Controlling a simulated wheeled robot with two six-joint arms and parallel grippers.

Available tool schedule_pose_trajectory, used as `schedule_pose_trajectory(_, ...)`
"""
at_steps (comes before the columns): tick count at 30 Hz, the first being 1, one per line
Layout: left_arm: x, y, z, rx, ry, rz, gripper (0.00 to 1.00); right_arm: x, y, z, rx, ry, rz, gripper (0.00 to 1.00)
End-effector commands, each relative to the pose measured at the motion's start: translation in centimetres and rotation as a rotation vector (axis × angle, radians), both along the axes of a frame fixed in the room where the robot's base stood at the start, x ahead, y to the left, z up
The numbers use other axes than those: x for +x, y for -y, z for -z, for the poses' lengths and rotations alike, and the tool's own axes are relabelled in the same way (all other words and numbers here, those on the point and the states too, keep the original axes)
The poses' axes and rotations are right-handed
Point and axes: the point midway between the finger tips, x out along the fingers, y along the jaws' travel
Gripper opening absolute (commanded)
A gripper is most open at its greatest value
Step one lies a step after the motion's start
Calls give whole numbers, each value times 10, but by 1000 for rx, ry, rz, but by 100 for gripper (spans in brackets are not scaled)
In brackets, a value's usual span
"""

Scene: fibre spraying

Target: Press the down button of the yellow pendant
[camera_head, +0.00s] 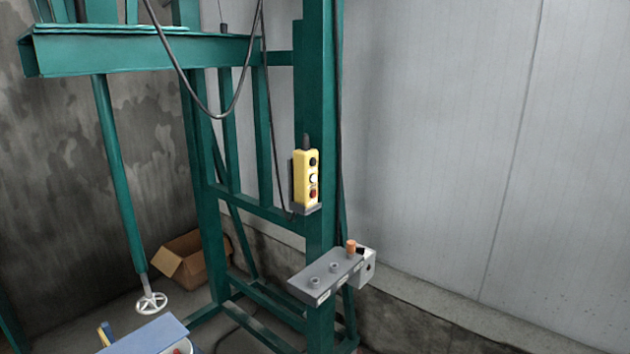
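The yellow pendant (301,182) hangs upright on the front of a green steel post (321,110), near the middle of the head view. Its face has a black button (313,161) at the top, a white button (313,178) in the middle and a dark red button (313,194) at the bottom. The button markings are too small to read, so I cannot tell which is down. It sits in a grey holder (305,209). Neither of my grippers is in view, and nothing covers the pendant's face.
The space right of the post is free.

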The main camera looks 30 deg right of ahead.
Motion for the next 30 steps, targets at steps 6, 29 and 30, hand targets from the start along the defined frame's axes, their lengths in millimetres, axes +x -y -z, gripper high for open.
schedule_pose_trajectory(6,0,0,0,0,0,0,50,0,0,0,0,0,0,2)
schedule_pose_trajectory(29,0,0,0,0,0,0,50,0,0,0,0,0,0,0)
schedule_pose_trajectory(30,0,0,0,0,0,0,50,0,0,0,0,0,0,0)
